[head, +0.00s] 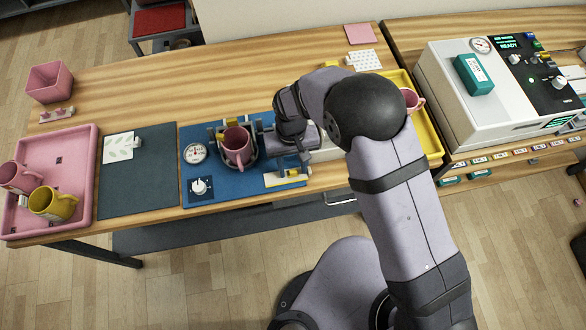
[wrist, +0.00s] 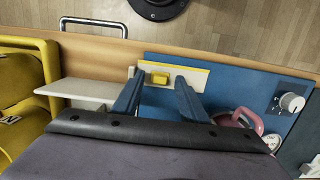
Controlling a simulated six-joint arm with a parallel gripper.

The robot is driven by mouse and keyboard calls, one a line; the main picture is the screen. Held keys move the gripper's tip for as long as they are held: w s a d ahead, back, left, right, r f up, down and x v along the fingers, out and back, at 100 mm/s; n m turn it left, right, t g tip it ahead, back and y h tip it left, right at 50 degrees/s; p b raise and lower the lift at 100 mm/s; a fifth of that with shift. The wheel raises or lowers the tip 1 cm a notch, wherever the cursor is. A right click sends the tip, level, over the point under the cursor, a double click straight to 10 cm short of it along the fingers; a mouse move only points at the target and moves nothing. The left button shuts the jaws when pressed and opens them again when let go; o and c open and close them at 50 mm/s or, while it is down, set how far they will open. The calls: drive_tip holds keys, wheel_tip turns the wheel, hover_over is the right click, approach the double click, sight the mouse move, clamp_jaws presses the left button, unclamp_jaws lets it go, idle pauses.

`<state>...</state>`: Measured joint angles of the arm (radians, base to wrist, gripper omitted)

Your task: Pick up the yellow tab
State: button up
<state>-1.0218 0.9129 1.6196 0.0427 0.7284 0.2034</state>
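The yellow tab (wrist: 159,78) is a small block on a white plate with a yellow border (wrist: 200,77), near the edge of the blue mat (wrist: 240,75). It also shows, small, in the head view (head: 292,173), just in front of my gripper. My gripper (wrist: 161,82) is open, with one dark blue finger on either side of the tab in the wrist view. No contact shows, and I cannot tell how high the fingertips are above the tab. The fingers are partly hidden by the arm in the head view.
A pink mug (head: 236,146) stands in the press left of my gripper, near a gauge (head: 195,153) and a white knob (head: 200,187). A yellow tray (head: 433,140) stands to the right. A dark mat (head: 140,185) and a pink tray (head: 80,160) lie to the left.

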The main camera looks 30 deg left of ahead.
drive_tip(key=shift+f, duration=0.2)
drive_tip(key=shift+c, duration=0.6)
drive_tip(key=c, duration=0.8)
